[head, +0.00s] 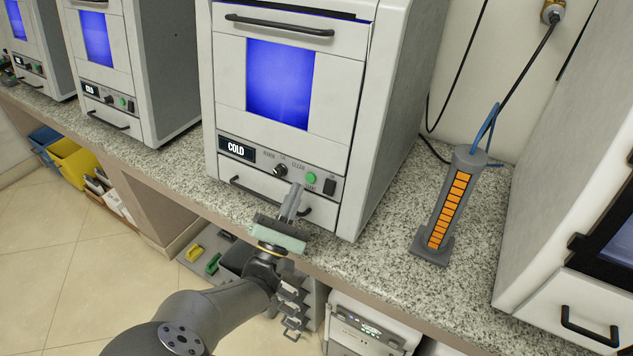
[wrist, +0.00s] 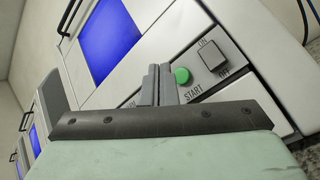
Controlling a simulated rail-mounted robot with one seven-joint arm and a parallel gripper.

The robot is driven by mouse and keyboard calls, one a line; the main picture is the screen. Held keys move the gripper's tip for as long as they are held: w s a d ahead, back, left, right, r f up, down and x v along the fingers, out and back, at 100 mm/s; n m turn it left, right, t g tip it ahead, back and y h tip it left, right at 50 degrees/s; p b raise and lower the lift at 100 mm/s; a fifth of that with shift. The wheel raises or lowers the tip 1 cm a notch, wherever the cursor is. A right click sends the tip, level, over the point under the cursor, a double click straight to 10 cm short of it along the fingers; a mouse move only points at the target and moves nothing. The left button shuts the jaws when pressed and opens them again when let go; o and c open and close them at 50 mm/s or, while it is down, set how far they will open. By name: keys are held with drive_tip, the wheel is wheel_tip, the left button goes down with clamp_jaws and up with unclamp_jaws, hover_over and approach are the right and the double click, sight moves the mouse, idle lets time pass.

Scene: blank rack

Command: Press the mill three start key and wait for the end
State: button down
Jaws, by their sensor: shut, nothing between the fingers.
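The nearest mill (head: 285,90) is a white box with a blue-lit window and a display (head: 237,149) reading COLD. Its green START key (head: 311,178) sits at the right of the control strip, beside a dark ON/OFF rocker switch (head: 330,186). The green key (wrist: 182,75) and the rocker (wrist: 212,56) also show in the wrist view. My gripper (head: 293,200) is shut and empty, its fingertips just below and left of the green key. In the wrist view the fingers (wrist: 158,84) stand close to the key's left side; I cannot tell whether they touch the panel.
Two similar mills (head: 110,60) stand farther left. A grey post with an orange bar scale (head: 448,205) stands on the speckled counter (head: 385,235) to the right. A white cabinet with a black handle (head: 589,325) is at far right. Bins (head: 72,160) sit below the counter.

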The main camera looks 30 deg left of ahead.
sight(311, 178)
drive_tip(key=shift+w+f, duration=0.15)
drive_tip(key=shift+w, duration=0.85)
drive_tip(key=shift+w, duration=0.2)
idle(1.2)
drive_tip(key=shift+w+f, duration=0.1)
drive_tip(key=shift+w, duration=0.15)
